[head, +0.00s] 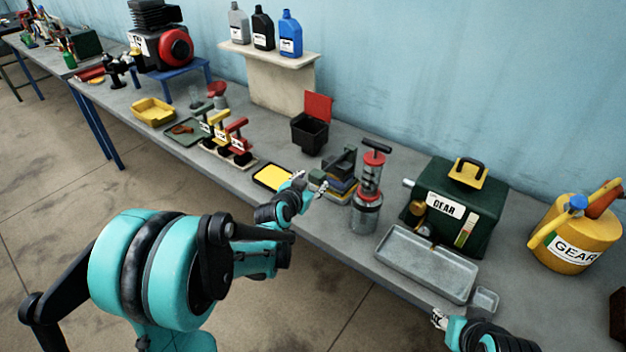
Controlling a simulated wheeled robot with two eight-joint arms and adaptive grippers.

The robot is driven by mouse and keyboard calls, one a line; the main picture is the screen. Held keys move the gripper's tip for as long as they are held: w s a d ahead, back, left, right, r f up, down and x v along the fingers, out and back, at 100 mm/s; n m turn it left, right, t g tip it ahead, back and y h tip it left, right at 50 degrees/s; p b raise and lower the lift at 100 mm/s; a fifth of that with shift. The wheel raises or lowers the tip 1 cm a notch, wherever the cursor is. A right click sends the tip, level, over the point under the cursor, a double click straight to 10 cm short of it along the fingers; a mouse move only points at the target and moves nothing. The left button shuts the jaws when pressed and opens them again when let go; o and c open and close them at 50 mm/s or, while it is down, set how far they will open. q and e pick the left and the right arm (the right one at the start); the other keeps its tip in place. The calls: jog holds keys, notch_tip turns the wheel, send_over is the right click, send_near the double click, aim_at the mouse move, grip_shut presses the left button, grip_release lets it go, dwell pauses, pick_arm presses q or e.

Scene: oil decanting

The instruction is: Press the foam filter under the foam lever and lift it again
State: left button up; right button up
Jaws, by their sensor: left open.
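A yellow pad in a dark frame (272,177) lies flat near the front edge of the bench; it may be the foam filter. Just right of it stands a dark block (341,165) with blue and yellow layers below, which may be the foam lever's press. I cannot tell the lever apart in it. My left gripper (312,186) is open, between the yellow pad and the layered block, close to the block's left front. It partly covers the pad's right side, and I cannot tell whether it touches anything. My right gripper (439,319) is low in front of the bench; its fingers are too small to judge.
A red-and-clear hand pump (371,173) stands right of the block. A metal tray (427,263) and a green GEAR box (455,205) are further right. A black bin with a red lid (309,132) stands behind. Small yellow and red levers (236,140) stand left.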

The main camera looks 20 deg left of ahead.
aim_at(315, 178)
pick_arm(q)
jog(key=b+x, duration=0.1)
jog(key=x, duration=0.4)
jog(key=shift+w+f, duration=0.15)
jog(key=shift+w, duration=0.1)
grip_shut()
